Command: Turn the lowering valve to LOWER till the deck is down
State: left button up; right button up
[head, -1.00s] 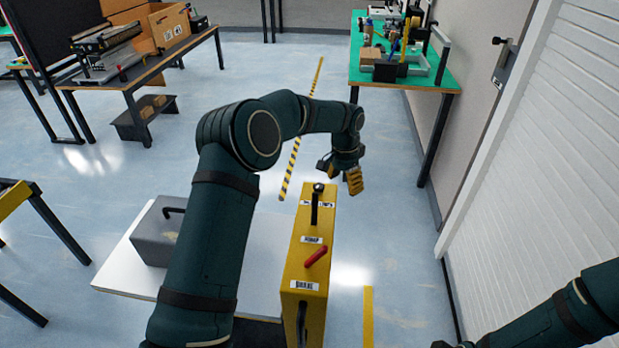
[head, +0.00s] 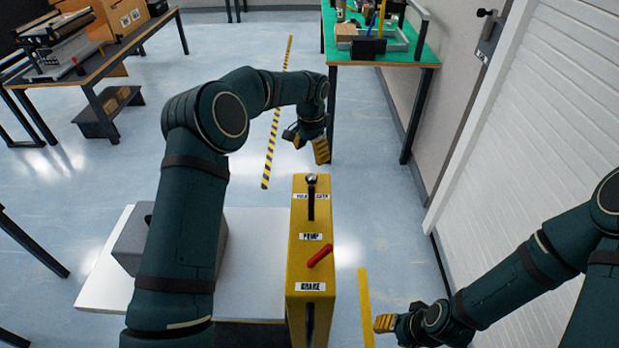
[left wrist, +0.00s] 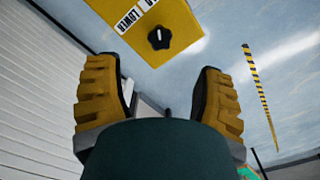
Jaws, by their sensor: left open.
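The lowering valve is a black knob with a white mark, seen in the left wrist view (left wrist: 160,37) beside a LOWER label (left wrist: 133,16). It sits at the far end of the yellow post (head: 298,262), behind a black lever (head: 311,207) in the head view. My left gripper (head: 308,143) is beyond that end, apart from the knob. Its fingers are spread and empty in the left wrist view (left wrist: 160,95). The white deck (head: 103,285) is left of the post; its height is unclear. My right gripper (head: 390,323) is low right, jaws unclear.
A red lever (head: 320,256) stands out near the BRAKE label on the post. A grey box (head: 130,240) rests on the deck, partly behind my left arm. A green-topped table (head: 400,52) is at the back; a white shutter (head: 530,110) is at right.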

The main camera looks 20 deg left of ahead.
aim_at(310, 178)
pick_arm(q)
notch_tip(310, 178, down, 10)
jog(key=shift+f+b, duration=0.1)
jog(key=shift+b, duration=0.7)
grip_shut()
